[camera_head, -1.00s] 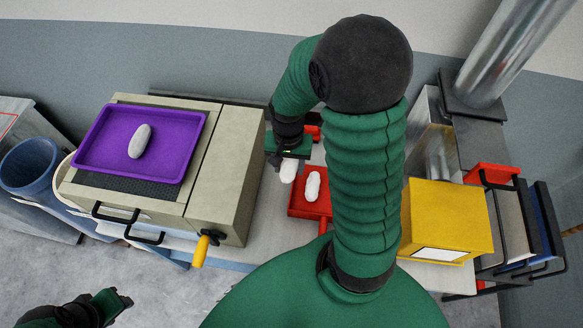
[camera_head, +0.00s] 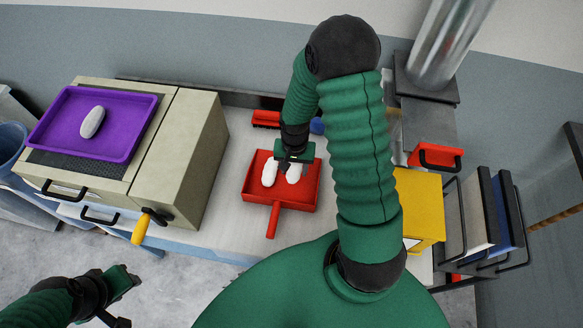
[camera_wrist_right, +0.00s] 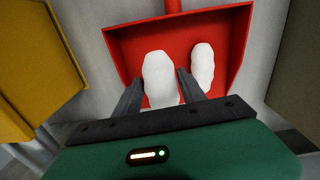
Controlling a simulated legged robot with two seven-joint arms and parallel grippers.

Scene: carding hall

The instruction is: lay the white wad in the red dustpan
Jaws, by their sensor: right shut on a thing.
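The red dustpan (camera_head: 254,195) lies on the bench with its handle towards me. One white wad (camera_head: 269,173) lies in its left part. My right gripper (camera_head: 292,166) is shut on another white wad (camera_head: 294,174), over the right part of the pan. In the right wrist view the held wad (camera_wrist_right: 160,78) is between the dark fingers (camera_wrist_right: 160,92), and the other wad (camera_wrist_right: 202,67) lies beside it, apart. Whether the held wad touches the pan floor is unclear. My left gripper (camera_head: 125,297) is open and empty at the lower left, away from the bench.
A purple tray (camera_head: 62,131) holding a grey-white wad (camera_head: 92,122) sits on the beige machine (camera_head: 185,155) at left. A yellow box (camera_head: 420,205) stands right of the pan, partly behind my arm. A red object (camera_head: 266,118) and a blue one (camera_head: 317,126) lie behind it.

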